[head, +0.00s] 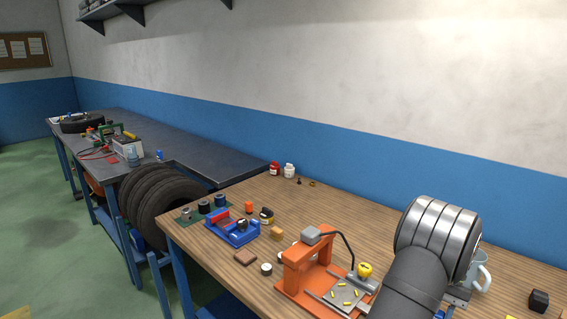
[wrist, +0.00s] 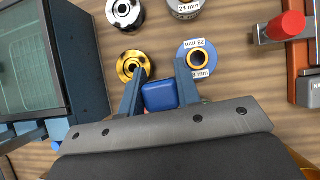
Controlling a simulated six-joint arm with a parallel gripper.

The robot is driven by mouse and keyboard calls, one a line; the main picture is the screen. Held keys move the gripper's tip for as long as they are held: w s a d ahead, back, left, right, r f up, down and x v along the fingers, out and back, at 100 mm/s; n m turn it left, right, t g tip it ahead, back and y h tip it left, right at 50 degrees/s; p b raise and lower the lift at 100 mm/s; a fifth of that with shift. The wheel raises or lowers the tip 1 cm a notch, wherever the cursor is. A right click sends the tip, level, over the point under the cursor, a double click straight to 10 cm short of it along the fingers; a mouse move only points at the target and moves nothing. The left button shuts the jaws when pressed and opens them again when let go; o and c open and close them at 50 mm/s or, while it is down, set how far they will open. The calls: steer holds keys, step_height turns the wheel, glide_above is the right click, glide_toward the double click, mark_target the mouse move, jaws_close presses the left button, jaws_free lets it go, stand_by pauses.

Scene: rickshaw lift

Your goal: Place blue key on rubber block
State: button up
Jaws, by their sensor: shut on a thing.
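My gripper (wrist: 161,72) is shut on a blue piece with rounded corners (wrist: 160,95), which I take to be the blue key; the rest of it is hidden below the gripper. In the head view my arm covers most of the gripper, and a bit of blue (head: 440,314) shows at the bottom edge. No block is clearly marked as the rubber block. A black block (head: 538,300) stands at the far right of the wooden table, and a flat brown block (head: 245,257) lies left of the orange press; I cannot tell which is rubber.
In the wrist view, a brass ring (wrist: 131,65) and a labelled blue-rimmed ring (wrist: 197,60) lie just beyond the fingers. A dark-framed screen (wrist: 50,60) is left, a red-handled tool (wrist: 288,25) right. The orange press (head: 305,265) and white mug (head: 480,272) flank my arm.

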steer(key=shift+d, duration=0.15)
steer(key=n, duration=0.1)
steer(key=d+n+h, duration=0.1)
steer(key=n, duration=0.1)
steer(key=shift+w+d+f+g, duration=0.2)
steer(key=shift+w+f+g, duration=0.05)
steer(key=shift+g, duration=0.15)
steer(key=d+n+h, duration=0.2)
steer(key=n, duration=0.1)
steer(key=w+d+n+h, duration=0.1)
steer(key=d+n+h, duration=0.1)
steer(key=n, duration=0.2)
steer(key=w+d+n+h, duration=0.1)
steer(key=d+n+h, duration=0.1)
steer(key=n, duration=0.2)
steer(key=shift+d+r+h, duration=0.15)
steer(key=shift+r+h, duration=0.1)
steer(key=shift+h, duration=0.05)
steer(key=w+d+r+n+t+h, duration=0.35)
steer(key=d+r+n+t, duration=0.35)
steer(key=n, duration=1)
steer(key=shift+t+y, duration=0.25)
steer(key=shift+t, duration=0.35)
steer(key=f, duration=1.1)
steer(key=shift+w+d, duration=0.3)
